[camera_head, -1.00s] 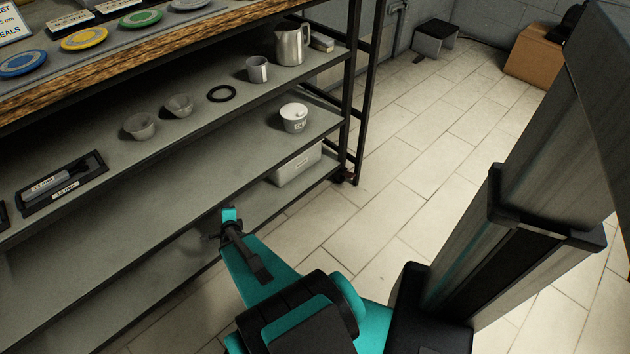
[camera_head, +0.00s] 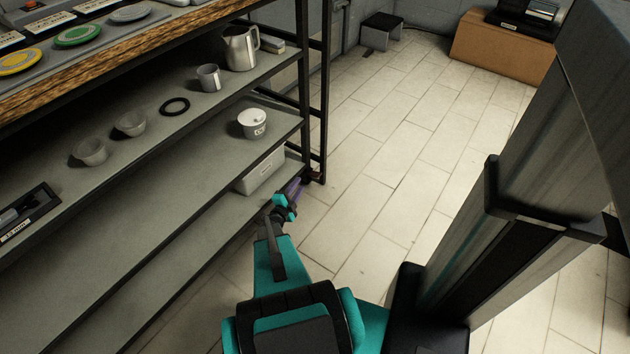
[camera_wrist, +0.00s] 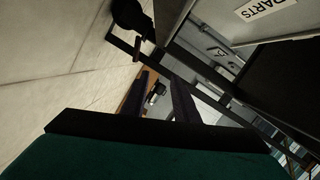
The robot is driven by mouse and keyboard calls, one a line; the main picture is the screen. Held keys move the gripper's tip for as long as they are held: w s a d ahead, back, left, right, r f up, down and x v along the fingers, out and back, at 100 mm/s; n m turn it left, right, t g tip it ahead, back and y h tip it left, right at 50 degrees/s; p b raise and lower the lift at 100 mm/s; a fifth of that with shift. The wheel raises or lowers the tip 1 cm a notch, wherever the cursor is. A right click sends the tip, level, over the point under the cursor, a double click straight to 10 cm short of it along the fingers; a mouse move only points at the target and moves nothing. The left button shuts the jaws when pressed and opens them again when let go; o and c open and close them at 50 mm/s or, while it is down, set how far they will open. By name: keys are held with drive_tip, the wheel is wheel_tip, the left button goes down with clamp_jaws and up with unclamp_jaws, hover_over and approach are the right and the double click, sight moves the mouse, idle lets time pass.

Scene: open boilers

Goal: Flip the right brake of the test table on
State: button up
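The test table (camera_head: 180,43) is a shelf unit with a wooden top edge, on the left in the head view. At the foot of its right front post is a small dark caster (camera_head: 314,178); its brake lever is too small to make out. In the wrist view a black rounded part, probably this caster (camera_wrist: 131,16), is at the top, above and left of my fingers. My gripper (camera_head: 296,186) is low beside the bottom shelf, just left of that foot. In the wrist view its two dark fingers (camera_wrist: 162,84) are apart, with nothing held between them.
A white bin (camera_head: 260,172) sits on the bottom shelf close to my gripper, and its "PARTS" label (camera_wrist: 266,8) shows in the wrist view. A lidded tub (camera_head: 252,124) is above it. The tiled floor (camera_head: 400,150) to the right is clear.

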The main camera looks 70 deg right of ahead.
sight(316, 177)
wheel_tip(316, 177, down, 8)
drive_tip(key=w+m+g+b, duration=0.1)
drive_tip(key=m+g+b, duration=0.1)
drive_tip(key=g+b, duration=0.2)
drive_tip(key=shift+a+r+m+h, duration=0.2)
drive_tip(key=shift+r+m+h, duration=0.1)
drive_tip(key=shift+m, duration=0.1)
drive_tip(key=shift+d, duration=0.15)
drive_tip(key=b+x, duration=0.3)
drive_tip(key=x, duration=1)
drive_tip(key=shift+s+d, duration=0.1)
drive_tip(key=shift+d, duration=0.15)
clamp_jaws()
